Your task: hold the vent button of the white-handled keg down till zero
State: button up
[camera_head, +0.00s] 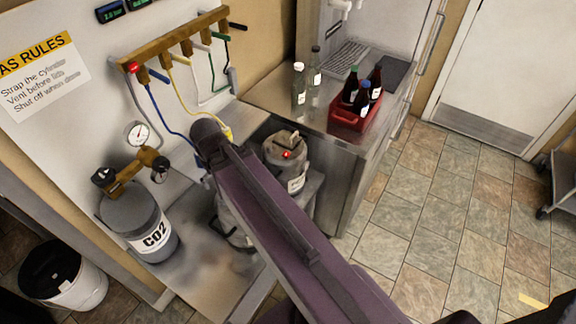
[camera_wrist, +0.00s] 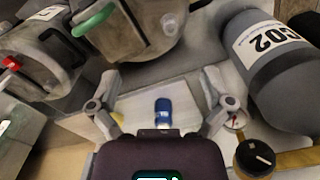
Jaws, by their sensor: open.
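A steel keg (camera_head: 290,165) with a red button (camera_head: 287,155) on top stands beside the steel counter in the head view. Its top handle looks pale, but I cannot be sure it is white. A keg with a red button (camera_wrist: 11,63) also shows at the left edge of the wrist view. A second keg (camera_wrist: 145,38) there has a green handle (camera_wrist: 95,20); in the head view my arm mostly hides it. My gripper (camera_wrist: 160,76) is open with nothing between its fingertips, apart from both kegs. The head view hides its fingers.
A CO2 cylinder (camera_head: 140,222) with a gauge (camera_head: 137,133) stands left. A wall manifold (camera_head: 175,40) carries coloured levers and hoses. Two small displays (camera_head: 110,11) hang above; one seems to read 2.0 bar. A red bottle crate (camera_head: 348,122) sits on the counter.

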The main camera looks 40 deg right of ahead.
grip_shut()
dwell(1.4)
